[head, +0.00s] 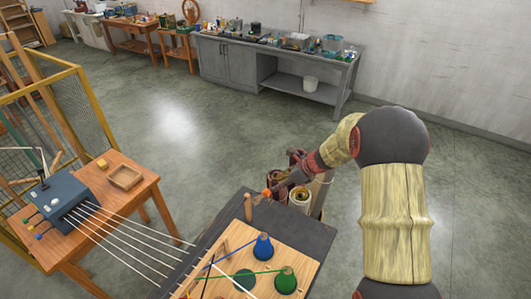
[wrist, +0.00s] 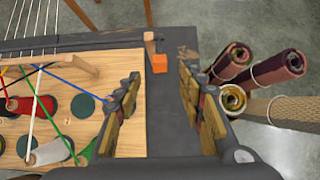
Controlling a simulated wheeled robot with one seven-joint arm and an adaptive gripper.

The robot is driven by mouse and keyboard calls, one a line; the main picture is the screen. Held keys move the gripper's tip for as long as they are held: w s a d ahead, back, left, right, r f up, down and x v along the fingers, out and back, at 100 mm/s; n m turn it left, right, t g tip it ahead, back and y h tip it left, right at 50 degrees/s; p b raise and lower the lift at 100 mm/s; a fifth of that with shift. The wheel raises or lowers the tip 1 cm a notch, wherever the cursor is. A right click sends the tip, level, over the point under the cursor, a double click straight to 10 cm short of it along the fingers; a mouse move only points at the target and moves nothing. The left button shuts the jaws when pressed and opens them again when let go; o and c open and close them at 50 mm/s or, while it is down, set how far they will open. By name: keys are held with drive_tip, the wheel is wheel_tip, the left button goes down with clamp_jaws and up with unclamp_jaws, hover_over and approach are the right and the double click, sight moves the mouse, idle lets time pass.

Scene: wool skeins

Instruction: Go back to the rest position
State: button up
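My gripper (head: 287,182) is at the end of my outstretched arm, above the dark table (head: 300,238) near its far edge. In the wrist view my gripper (wrist: 165,112) is open, its two fingers wide apart with only dark tabletop showing between them. A wooden board (head: 222,275) on the table carries a blue cone (head: 263,247) and a green cone (head: 286,281), with coloured threads running from them. An orange block (wrist: 160,63) by a wooden peg sits just beyond the fingers, apart from them.
Rolled textiles (wrist: 275,70) stand close to the right of my gripper, beside the table. A blue-grey box (head: 62,196) on a wooden table (head: 135,194) sends white strands across to the board. A grey workbench (head: 240,52) lines the back wall. The floor between is clear.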

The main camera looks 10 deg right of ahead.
drive_tip(key=s+a+r+n+h+b, duration=0.1)
drive_tip(key=s+r+n+b, duration=0.2)
drive_tip(key=s+n, duration=0.6)
drive_tip(key=s+a+r+n+h+b, duration=0.2)
drive_tip(key=s+n+b, duration=0.5)
drive_tip(key=s, duration=0.9)
drive_tip(key=s+a+r+n+h+b, duration=0.1)
drive_tip(key=s+r+n+b, duration=0.3)
drive_tip(key=s+n, duration=0.7)
drive_tip(key=shift+s+a+r+h+b, duration=0.3)
drive_tip(key=shift+s+h+b, duration=0.3)
drive_tip(key=shift+s+b, duration=0.4)
